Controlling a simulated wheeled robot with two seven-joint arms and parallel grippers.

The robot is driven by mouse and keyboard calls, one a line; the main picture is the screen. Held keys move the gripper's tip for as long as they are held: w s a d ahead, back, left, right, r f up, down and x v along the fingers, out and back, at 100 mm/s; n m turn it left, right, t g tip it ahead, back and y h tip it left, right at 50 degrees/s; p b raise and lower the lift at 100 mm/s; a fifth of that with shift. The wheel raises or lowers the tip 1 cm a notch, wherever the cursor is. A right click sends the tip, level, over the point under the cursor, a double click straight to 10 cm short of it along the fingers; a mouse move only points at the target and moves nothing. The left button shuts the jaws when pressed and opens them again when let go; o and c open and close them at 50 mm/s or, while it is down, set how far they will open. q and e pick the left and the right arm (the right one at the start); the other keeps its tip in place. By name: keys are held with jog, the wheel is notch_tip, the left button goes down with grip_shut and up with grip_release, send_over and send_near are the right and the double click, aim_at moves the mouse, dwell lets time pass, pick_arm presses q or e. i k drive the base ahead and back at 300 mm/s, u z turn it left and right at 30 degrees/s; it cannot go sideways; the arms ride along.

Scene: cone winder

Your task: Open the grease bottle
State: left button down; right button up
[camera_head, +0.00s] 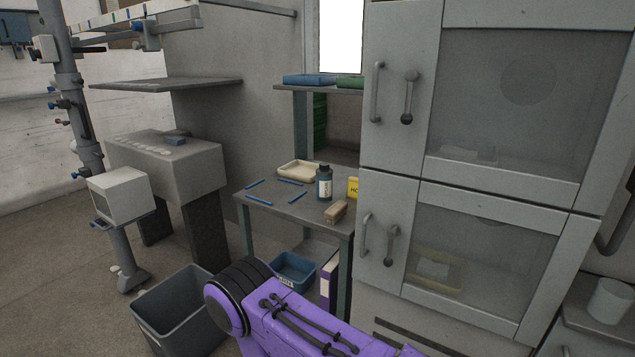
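A dark grey bottle (324,184) with a black cap and a pale label stands upright on the small grey table (268,204). It appears to be the grease bottle, and its cap looks seated on it. A purple arm link of mine crosses the bottom middle of the view, below and in front of the table. Neither of my grippers shows in this view.
A cream tray (298,171), a brown block (336,211), a yellow box (352,188) and several blue sticks share the tabletop. A tall grey cabinet (398,160) stands close on the right. A grey bin (180,312) and a blue crate (292,271) are low down.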

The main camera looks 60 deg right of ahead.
aim_at(324, 177)
jog(key=z, duration=0.5)
jog(key=i, duration=0.8)
jog(key=z, duration=0.65)
